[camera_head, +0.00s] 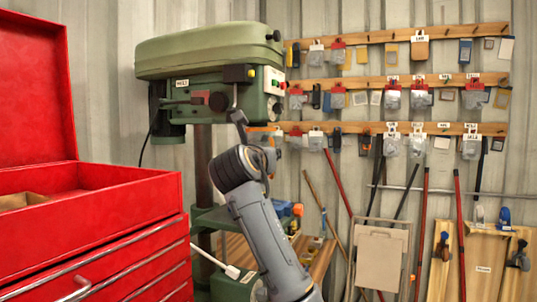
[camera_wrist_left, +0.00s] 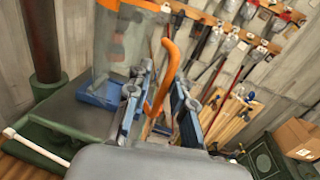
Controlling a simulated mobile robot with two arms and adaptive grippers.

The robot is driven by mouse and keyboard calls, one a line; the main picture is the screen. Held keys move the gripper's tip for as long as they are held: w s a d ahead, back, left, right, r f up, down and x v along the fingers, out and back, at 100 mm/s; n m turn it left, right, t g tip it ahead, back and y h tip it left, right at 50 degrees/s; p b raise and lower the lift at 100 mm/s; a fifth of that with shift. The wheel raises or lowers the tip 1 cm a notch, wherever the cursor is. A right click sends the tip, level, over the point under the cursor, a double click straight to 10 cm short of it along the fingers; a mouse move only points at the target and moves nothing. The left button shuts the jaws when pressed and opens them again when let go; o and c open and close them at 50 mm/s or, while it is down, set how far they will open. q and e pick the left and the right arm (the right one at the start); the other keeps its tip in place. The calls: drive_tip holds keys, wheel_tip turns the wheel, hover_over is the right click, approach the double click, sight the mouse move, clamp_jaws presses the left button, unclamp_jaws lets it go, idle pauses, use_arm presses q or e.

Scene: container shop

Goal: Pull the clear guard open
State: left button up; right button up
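The clear guard (camera_wrist_left: 112,48) is a see-through panel with orange edging and a blue base, standing at the left in the left wrist view. Its curved orange handle (camera_wrist_left: 165,75) rises between the fingers of my left gripper (camera_wrist_left: 158,105). The two fingers are apart, with a visible gap on each side of the handle. In the head view, my left arm reaches up to the green drill press (camera_head: 210,65), and its wrist hides the gripper and most of the guard. My right gripper is in neither view.
An open red tool chest (camera_head: 90,240) fills the left of the head view. Tools hang from wooden rails (camera_head: 400,83) on the back wall. The drill press column (camera_wrist_left: 40,40) and table (camera_wrist_left: 75,118) stand left of the gripper. A cardboard box (camera_wrist_left: 297,138) is at the right.

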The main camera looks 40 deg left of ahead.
use_arm(q)
drive_tip(key=shift+f, duration=0.25)
drive_tip(key=v, duration=1.2)
drive_tip(key=shift+r, duration=0.2)
